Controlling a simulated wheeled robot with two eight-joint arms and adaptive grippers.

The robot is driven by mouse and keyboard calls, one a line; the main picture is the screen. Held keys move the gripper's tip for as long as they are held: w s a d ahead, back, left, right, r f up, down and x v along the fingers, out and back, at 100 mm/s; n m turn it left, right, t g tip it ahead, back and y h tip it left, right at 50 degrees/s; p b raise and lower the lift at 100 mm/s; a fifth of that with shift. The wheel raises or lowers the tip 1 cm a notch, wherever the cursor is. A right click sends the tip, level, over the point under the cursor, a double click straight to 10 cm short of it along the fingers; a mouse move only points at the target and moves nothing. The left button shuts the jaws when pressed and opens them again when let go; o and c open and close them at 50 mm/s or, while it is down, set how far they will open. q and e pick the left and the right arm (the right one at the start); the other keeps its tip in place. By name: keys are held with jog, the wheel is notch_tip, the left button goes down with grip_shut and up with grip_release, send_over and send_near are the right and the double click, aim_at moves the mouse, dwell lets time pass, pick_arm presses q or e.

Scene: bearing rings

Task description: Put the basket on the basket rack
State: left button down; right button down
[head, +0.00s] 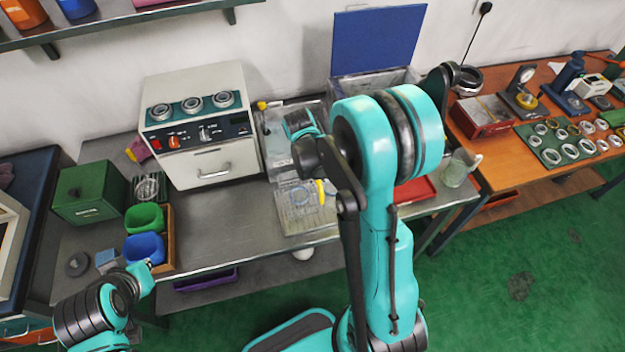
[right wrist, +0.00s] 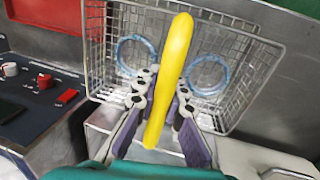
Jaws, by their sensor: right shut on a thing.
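The wire basket (right wrist: 110,45) fills the upper right wrist view, with two pale blue rings inside it and a yellow handle (right wrist: 170,75) standing in front. My right gripper (right wrist: 165,105) is shut on the yellow handle. In the head view the basket (head: 296,195) shows near the middle of the grey bench, partly hidden by my right arm. A pale, flat tray-like piece (head: 300,227) shows under or around it; I cannot tell whether this is the basket rack or whether the basket touches it. My left gripper (head: 143,272) is at the lower left, its jaws too small to judge.
A white oven-like machine (head: 205,170) stands left of the basket. A tank with a raised blue lid (head: 377,40) stands behind my right arm. Green (head: 144,217) and blue (head: 145,247) bins sit at the bench's left. A glass jar (head: 457,168) stands right.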

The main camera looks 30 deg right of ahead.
aim_at(317, 192)
jog(key=shift+f+b, duration=1.95)
jog(key=shift+f, duration=0.7)
jog(key=shift+a+f, duration=0.2)
jog(key=c, duration=1.5)
grip_release()
jog(key=shift+c, duration=0.2)
jog(key=shift+r, duration=0.1)
